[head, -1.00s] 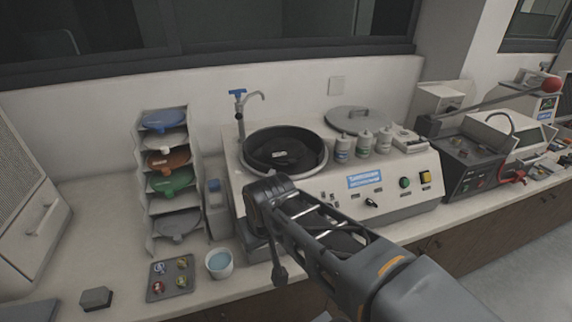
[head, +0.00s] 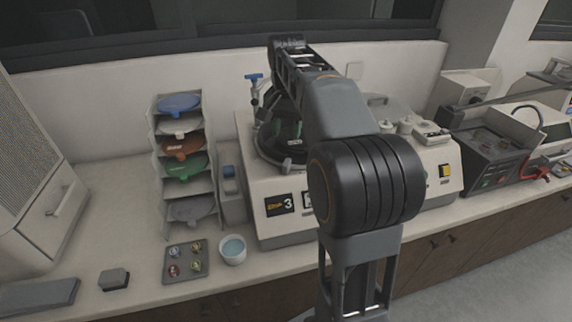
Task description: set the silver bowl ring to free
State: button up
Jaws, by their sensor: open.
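The silver bowl ring (head: 266,157) is the pale metal rim around the black bowl (head: 264,140) on top of the white bench machine (head: 262,185). In the head view only its left and front-left part shows; my arm covers the rest. My arm reaches up and over the machine. My gripper (head: 287,138) appears to point down over the bowl, small, dark and partly hidden by my arm. It is open. I cannot tell whether it touches the ring or bowl. A small grey piece (head: 287,163) shows at the rim's front.
A blue-handled tap (head: 254,78) stands behind the bowl's left side. A rack of coloured discs (head: 182,165), a white cup (head: 232,249) and a tray of small samples (head: 186,261) are to the left.

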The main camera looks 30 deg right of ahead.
aim_at(287, 162)
notch_tip(287, 162, down, 11)
jog(key=shift+f, duration=0.1)
dwell(0.3)
jog(key=shift+c, duration=0.4)
grip_shut()
